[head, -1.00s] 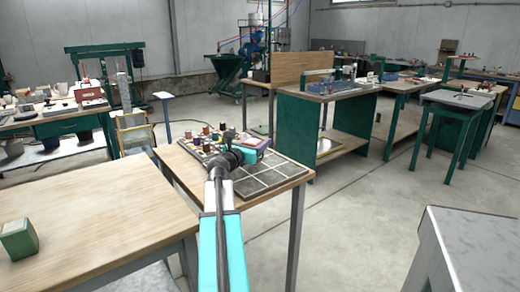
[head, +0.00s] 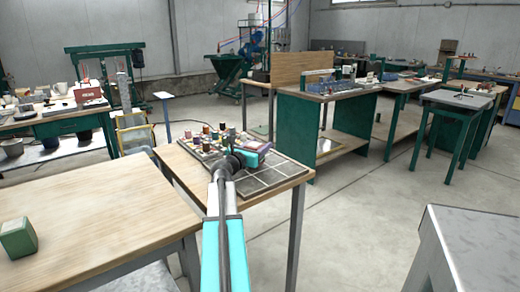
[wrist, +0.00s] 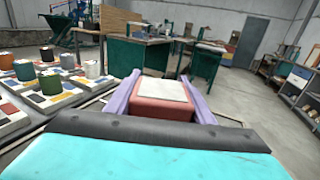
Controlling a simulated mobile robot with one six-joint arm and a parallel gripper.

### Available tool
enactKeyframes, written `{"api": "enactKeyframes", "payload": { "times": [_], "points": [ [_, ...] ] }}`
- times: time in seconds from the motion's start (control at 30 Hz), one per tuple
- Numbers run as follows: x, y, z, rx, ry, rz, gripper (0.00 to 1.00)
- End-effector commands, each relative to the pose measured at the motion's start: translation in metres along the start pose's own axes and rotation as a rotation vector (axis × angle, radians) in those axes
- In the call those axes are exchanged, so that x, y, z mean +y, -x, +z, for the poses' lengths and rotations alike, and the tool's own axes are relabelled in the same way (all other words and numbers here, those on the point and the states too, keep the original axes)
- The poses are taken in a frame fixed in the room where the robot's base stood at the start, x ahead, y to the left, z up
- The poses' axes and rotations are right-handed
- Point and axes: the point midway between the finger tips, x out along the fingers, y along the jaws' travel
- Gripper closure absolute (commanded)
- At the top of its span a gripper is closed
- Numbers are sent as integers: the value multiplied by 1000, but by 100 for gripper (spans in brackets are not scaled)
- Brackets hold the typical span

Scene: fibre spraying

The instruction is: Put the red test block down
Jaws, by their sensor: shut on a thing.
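The red test block (wrist: 150,110) is held between the two purple fingers of my gripper (wrist: 161,80) in the wrist view. Its pale top face is up and its red side faces the camera. In the head view my gripper (head: 262,149) is over the table with the dark gridded mat (head: 268,179). The block is mostly hidden there by the gripper. I cannot tell whether the block's underside touches the mat.
A board with several coloured spools (head: 207,135) lies beside the gripper on the left; the spools also show in the wrist view (wrist: 50,83). The near part of the mat is bare. A green block (head: 18,238) sits on the wooden table (head: 95,215) at left.

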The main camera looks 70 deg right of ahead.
Motion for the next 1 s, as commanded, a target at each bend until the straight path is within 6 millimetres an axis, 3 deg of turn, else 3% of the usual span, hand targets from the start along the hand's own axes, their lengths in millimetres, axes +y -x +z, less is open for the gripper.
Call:
{"api": "enactKeyframes", "payload": {
  "times": [0.13, 0.5, 0.53, 0.63, 0.67, 1.0],
  "points": [
    [0, 0, -9, -1, 0, 0, 100],
    [0, 0, -10, -2, 0, 0, 100],
    [0, 0, -12, 0, 0, 0, 50],
    [0, 0, -11, 0, 0, 0, 33],
    [0, 0, -11, 0, 0, 0, 29],
    [0, 0, -10, 0, 0, 0, 29]
  ]
}}
